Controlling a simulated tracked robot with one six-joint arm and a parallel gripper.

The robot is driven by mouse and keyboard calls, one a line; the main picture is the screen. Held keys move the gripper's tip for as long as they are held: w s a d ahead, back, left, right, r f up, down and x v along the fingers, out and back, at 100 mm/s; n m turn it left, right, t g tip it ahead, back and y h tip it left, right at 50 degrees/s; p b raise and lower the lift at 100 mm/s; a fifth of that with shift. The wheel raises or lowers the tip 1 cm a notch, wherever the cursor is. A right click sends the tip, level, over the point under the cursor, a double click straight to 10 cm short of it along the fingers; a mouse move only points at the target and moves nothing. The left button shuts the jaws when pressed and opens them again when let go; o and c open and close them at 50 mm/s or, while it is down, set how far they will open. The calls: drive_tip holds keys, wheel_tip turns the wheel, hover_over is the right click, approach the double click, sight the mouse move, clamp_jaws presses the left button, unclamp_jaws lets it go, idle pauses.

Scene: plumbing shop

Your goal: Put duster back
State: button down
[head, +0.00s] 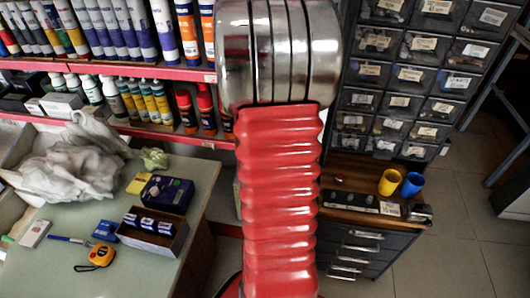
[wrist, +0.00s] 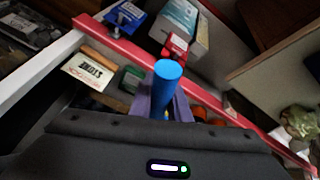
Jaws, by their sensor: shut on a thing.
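A plain blue round handle (wrist: 167,82), which looks like the end of the duster, stands between the purple fingers of my gripper (wrist: 165,106) in the wrist view. My gripper is shut on it. The rest of the duster is hidden behind the fingers and the dark gripper body. In the head view neither my gripper nor the duster shows; my red and metal arm fills the middle.
A red-edged shelf (wrist: 215,75) with boxes and a labelled card (wrist: 89,69) lies beyond the handle. In the head view are tube shelves (head: 190,72), a cluttered table (head: 50,262), a drawer cabinet (head: 408,58), and yellow (head: 390,182) and blue (head: 412,185) cups.

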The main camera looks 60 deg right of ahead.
drive_tip(key=shift+f, duration=2.05)
drive_tip(key=c, duration=1.7)
unclamp_jaws()
drive_tip(key=shift+o, duration=0.2)
drive_tip(key=shift+r, duration=0.1)
drive_tip(key=v, duration=1.2)
